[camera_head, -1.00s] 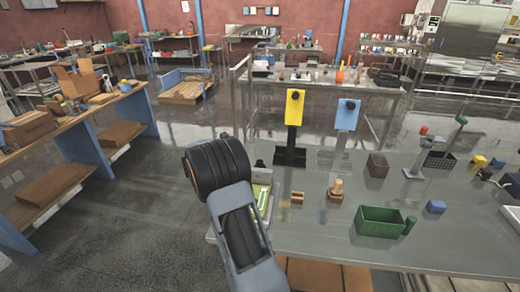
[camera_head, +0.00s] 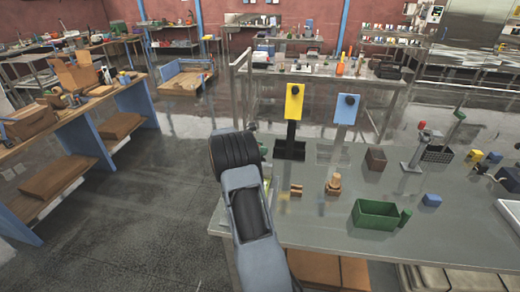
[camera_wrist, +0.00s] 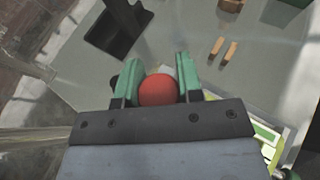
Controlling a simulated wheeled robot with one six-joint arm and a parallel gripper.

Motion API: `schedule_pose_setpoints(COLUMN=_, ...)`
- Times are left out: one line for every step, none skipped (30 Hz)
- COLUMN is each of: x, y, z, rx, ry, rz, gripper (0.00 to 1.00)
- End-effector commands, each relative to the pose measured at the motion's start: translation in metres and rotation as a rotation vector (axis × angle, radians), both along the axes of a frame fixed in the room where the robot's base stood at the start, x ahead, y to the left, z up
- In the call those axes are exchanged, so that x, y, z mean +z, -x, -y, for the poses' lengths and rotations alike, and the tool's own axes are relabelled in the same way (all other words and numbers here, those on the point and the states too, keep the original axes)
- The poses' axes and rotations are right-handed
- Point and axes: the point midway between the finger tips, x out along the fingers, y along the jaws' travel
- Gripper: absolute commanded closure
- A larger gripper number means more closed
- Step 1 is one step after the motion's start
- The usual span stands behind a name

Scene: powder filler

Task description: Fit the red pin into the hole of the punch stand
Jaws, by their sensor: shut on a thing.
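My gripper (camera_wrist: 156,60) has green fingers and is shut on the red pin (camera_wrist: 158,90), whose round red end shows between them in the wrist view. In the head view my own arm hides most of the gripper and the pin, at the left edge of the grey table (camera_head: 310,225). A grey stand with a red top (camera_head: 414,153) is on the right part of the table, well apart from my gripper. I cannot tell whether it is the punch stand, and no hole is clear.
Yellow (camera_head: 294,101) and blue (camera_head: 345,109) panels stand on posts at the table's back. Small wooden pieces (camera_head: 296,190), a wooden peg-like piece (camera_head: 333,184), a brown box (camera_head: 376,158) and a green bin (camera_head: 378,215) stand right of my arm. Bare tabletop lies between them.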

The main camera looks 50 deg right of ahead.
Motion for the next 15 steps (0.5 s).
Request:
schedule_pose_setpoints(x=0.0, y=0.0, z=-0.001, rx=0.001, ry=-0.001, rz=0.001, gripper=0.9)
schedule_pose_setpoints(x=0.0, y=0.0, z=-0.001, rx=0.001, ry=-0.002, rz=0.001, gripper=0.9)
schedule_pose_setpoints(x=0.0, y=-0.001, z=-0.002, rx=0.001, ry=-0.003, rz=0.001, gripper=0.9)
schedule_pose_setpoints(x=0.0, y=-0.001, z=-0.002, rx=0.001, ry=-0.004, rz=0.002, gripper=0.9)
schedule_pose_setpoints(x=-0.001, y=-0.001, z=-0.002, rx=0.001, ry=-0.005, rz=0.003, gripper=0.9)
schedule_pose_setpoints(x=-0.003, y=-0.001, z=-0.002, rx=0.001, ry=-0.004, rz=0.002, gripper=0.9)
schedule_pose_setpoints(x=-0.004, y=-0.001, z=-0.002, rx=0.001, ry=-0.004, rz=0.002, gripper=0.9)
schedule_pose_setpoints(x=-0.005, y=-0.001, z=-0.002, rx=0.001, ry=-0.004, rz=0.002, gripper=0.9)
schedule_pose_setpoints(x=-0.006, y=-0.001, z=-0.002, rx=0.001, ry=-0.004, rz=0.002, gripper=0.9)
schedule_pose_setpoints(x=-0.007, y=-0.001, z=-0.002, rx=0.001, ry=-0.004, rz=0.002, gripper=0.9)
schedule_pose_setpoints(x=-0.009, y=-0.001, z=-0.002, rx=0.001, ry=-0.004, rz=0.002, gripper=0.9)
schedule_pose_setpoints(x=-0.01, y=-0.001, z=-0.002, rx=0.001, ry=-0.004, rz=0.002, gripper=0.9)
schedule_pose_setpoints(x=-0.012, y=-0.001, z=-0.002, rx=0.001, ry=-0.005, rz=0.001, gripper=0.9)
schedule_pose_setpoints(x=-0.013, y=-0.001, z=-0.002, rx=0.001, ry=-0.005, rz=0.001, gripper=0.9)
schedule_pose_setpoints(x=-0.015, y=-0.001, z=-0.002, rx=0.001, ry=-0.005, rz=0.001, gripper=0.9)
